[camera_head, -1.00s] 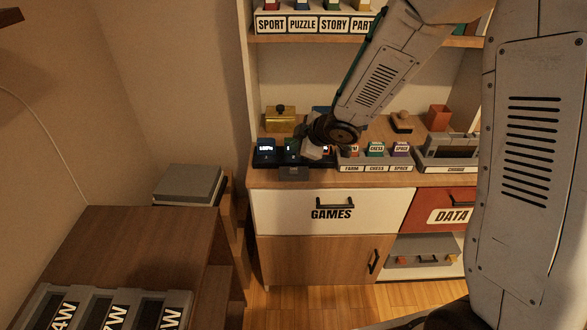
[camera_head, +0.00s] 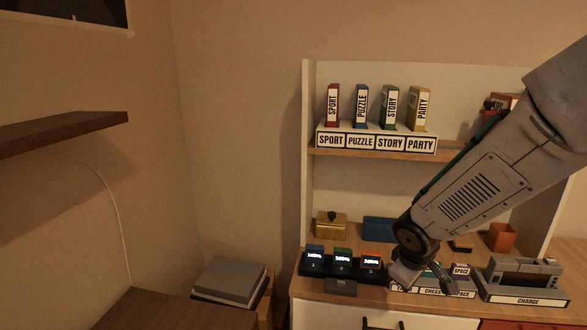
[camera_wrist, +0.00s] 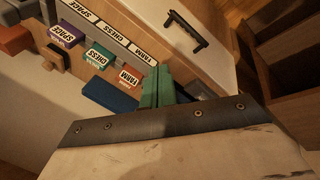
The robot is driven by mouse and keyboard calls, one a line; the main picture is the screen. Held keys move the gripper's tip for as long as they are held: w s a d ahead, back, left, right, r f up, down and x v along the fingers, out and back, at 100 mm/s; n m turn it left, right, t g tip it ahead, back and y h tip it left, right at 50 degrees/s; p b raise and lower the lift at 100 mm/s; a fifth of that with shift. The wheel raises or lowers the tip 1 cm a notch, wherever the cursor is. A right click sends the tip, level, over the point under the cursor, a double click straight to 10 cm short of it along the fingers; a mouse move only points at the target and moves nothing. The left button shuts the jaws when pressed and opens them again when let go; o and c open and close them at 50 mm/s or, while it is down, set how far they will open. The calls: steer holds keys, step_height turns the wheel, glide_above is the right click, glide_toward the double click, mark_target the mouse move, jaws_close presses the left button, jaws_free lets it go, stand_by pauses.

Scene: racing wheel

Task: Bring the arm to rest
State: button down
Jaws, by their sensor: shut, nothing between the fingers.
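My arm reaches in from the right in the head view. My gripper (camera_head: 445,284) hangs low in front of the game cartridge holder (camera_head: 405,288) on the cabinet top and hides part of its labels. In the wrist view the green fingers of my gripper (camera_wrist: 158,88) are together with nothing between them. The holder's FARM, CHESS and SPACE labels (camera_wrist: 108,45) show beside them, with the purple space cartridge (camera_wrist: 62,35) and the green chess cartridge (camera_wrist: 98,57). I cannot tell how far the fingers are from the holder.
A dark dock (camera_head: 342,268) with three lit modules stands left of my gripper. The grey CHARGE unit (camera_head: 525,280) stands right. A gold box (camera_head: 331,225) is behind the dock. An upper shelf (camera_head: 370,153) holds labelled boxes. A wooden shelf (camera_head: 60,132) juts from the left wall.

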steer(key=s+r+m+g, duration=0.1)
steer(key=s+r+m, duration=0.1)
steer(key=s+r, duration=0.3)
steer(key=s+r+m+y, duration=0.1)
steer(key=s+r+m, duration=0.2)
steer(key=s, duration=0.9)
steer(key=s+r+m+g+y, duration=0.1)
steer(key=s+r+m, duration=0.1)
steer(key=s+r, duration=0.5)
steer(key=shift+s+r+m+g, duration=0.3)
steer(key=shift+s+r, duration=0.1)
steer(key=shift+s, duration=0.7)
